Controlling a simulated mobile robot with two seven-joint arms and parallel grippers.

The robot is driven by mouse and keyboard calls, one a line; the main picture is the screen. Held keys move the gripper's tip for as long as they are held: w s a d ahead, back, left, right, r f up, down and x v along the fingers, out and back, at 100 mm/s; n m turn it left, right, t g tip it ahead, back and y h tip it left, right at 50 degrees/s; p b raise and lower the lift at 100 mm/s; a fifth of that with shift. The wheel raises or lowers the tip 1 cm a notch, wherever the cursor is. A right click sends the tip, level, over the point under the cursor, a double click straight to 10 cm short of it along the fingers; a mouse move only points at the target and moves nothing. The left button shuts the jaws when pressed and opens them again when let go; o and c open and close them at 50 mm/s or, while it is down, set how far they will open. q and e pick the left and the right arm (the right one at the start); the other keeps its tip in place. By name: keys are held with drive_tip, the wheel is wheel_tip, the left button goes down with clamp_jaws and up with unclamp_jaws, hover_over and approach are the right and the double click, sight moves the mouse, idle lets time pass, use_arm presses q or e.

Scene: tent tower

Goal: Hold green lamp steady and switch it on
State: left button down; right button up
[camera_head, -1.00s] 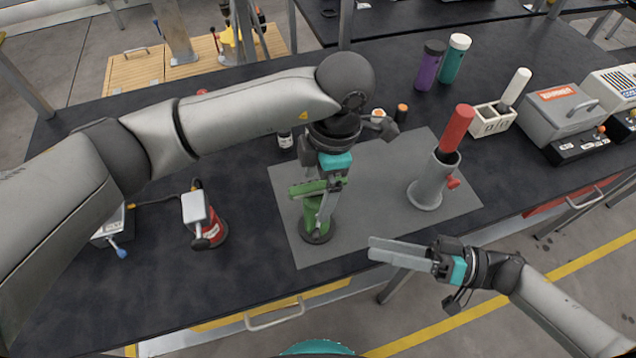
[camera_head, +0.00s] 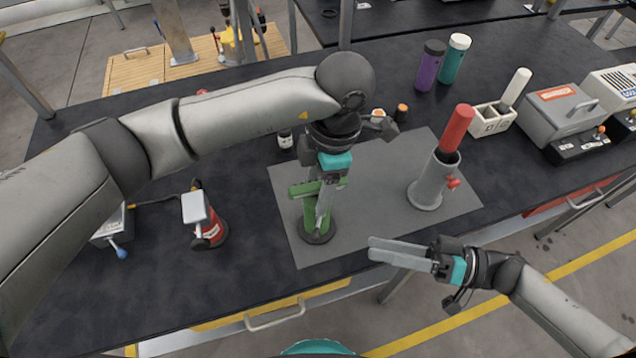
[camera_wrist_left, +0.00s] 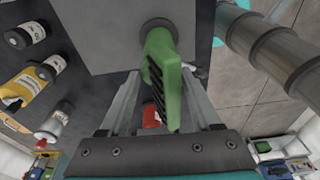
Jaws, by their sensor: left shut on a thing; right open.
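The green lamp (camera_head: 309,216) stands upright on its dark round base on the grey mat (camera_head: 375,205), with a flat, slotted green head on top. My left gripper (camera_head: 324,208) reaches down from above and is shut on the lamp, partly hiding it. In the left wrist view the lamp (camera_wrist_left: 165,75) lies between the two fingers. Its switch cannot be made out. My right gripper (camera_head: 371,248) is open and empty in front of the table's front edge, to the right of the lamp.
A grey holder (camera_head: 428,187) with a red-topped cylinder stands on the mat's right side. A red device (camera_head: 210,232) stands left of the lamp. Purple (camera_head: 430,66) and teal (camera_head: 455,60) bottles stand at the back. The mat between lamp and holder is clear.

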drive_tip(key=shift+c, duration=0.2)
drive_tip(key=shift+a+r, duration=0.1)
drive_tip(key=shift+c, duration=0.8)
drive_tip(key=shift+s+a+r+n+g, duration=0.1)
drive_tip(key=shift+a+r+n+g, duration=0.2)
drive_tip(key=shift+n, duration=0.1)
drive_tip(key=shift+c, duration=0.8)
drive_tip(key=a+r+n+g, duration=0.1)
drive_tip(key=n, duration=0.1)
drive_tip(key=s+a+r+n+g+h, duration=0.1)
drive_tip(key=a+r+n+g, duration=0.1)
drive_tip(key=s+a+r+n+g+h, duration=0.1)
drive_tip(key=n+g, duration=0.1)
drive_tip(key=shift+s+a+r+n, duration=0.1)
drive_tip(key=shift+a+r+n, duration=0.2)
drive_tip(key=shift+a, duration=0.1)
clamp_jaws()
drive_tip(key=shift+w+d+r+n+t+h, duration=0.2)
drive_tip(key=shift+w+r+n+t+h, duration=0.2)
drive_tip(key=shift+w+r+t+h, duration=0.45)
drive_tip(key=shift+w+d+r+n+t+h, duration=0.15)
drive_tip(key=shift+w+r+n+t+h, duration=0.3)
drive_tip(key=shift+h, duration=0.75)
drive_tip(key=shift+w+d+r+n+t+h, duration=0.2)
drive_tip(key=shift+w+r+n+t+h, duration=0.3)
drive_tip(key=shift+h, duration=0.55)
drive_tip(key=shift+w+r, duration=0.15)
drive_tip(key=shift+r, duration=0.1)
